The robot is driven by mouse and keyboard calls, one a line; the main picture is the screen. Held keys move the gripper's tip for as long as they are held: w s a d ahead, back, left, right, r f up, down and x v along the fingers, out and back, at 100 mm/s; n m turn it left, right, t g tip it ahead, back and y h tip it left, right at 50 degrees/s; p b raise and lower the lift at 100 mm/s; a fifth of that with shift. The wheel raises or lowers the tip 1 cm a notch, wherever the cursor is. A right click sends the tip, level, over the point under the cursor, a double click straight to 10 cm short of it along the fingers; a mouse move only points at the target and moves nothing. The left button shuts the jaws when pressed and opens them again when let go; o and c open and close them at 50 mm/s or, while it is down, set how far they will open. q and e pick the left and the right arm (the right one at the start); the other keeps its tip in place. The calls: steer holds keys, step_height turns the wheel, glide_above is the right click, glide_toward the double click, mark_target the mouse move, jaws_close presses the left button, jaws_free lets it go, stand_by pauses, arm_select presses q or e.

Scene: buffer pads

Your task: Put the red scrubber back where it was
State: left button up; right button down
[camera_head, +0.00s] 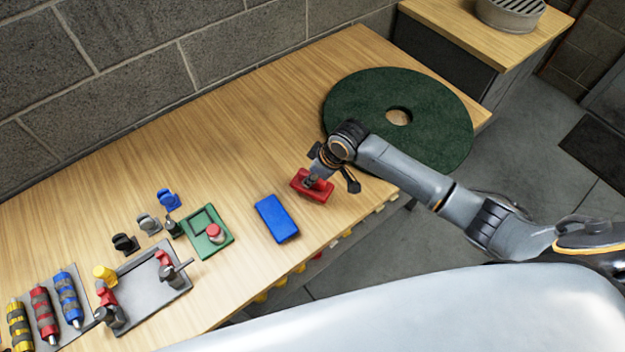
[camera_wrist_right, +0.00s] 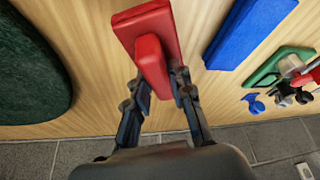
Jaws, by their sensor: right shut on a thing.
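The red scrubber (camera_head: 311,187) is a red block with a raised red handle, on the wooden table between the blue block and the round green pad. My right gripper (camera_head: 328,171) comes from the right and is over it. In the right wrist view the scrubber (camera_wrist_right: 148,35) lies ahead, and my right gripper (camera_wrist_right: 158,92) is shut on its handle, one finger on each side. The scrubber looks to be at or very near the table surface; I cannot tell if it touches. My left gripper is not in view.
A blue block (camera_head: 276,218) lies left of the scrubber. A large round green pad (camera_head: 440,110) with a hole lies to the right. Farther left are a green tray (camera_head: 225,242), a grey tray (camera_head: 150,285), small clamps and striped rollers. Bare table (camera_head: 240,130) lies behind.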

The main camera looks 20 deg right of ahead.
step_height(320, 180, down, 3)
steer(key=shift+s+r, duration=0.1)
steer(key=shift+f, duration=0.2)
steer(key=c, duration=1.2)
jaws_free()
steer(key=shift+o, duration=0.2)
steer(key=shift+r, duration=0.15)
steer(key=shift+r, duration=0.15)
steer(key=v, duration=1.2)
steer(key=shift+b, duration=0.4)
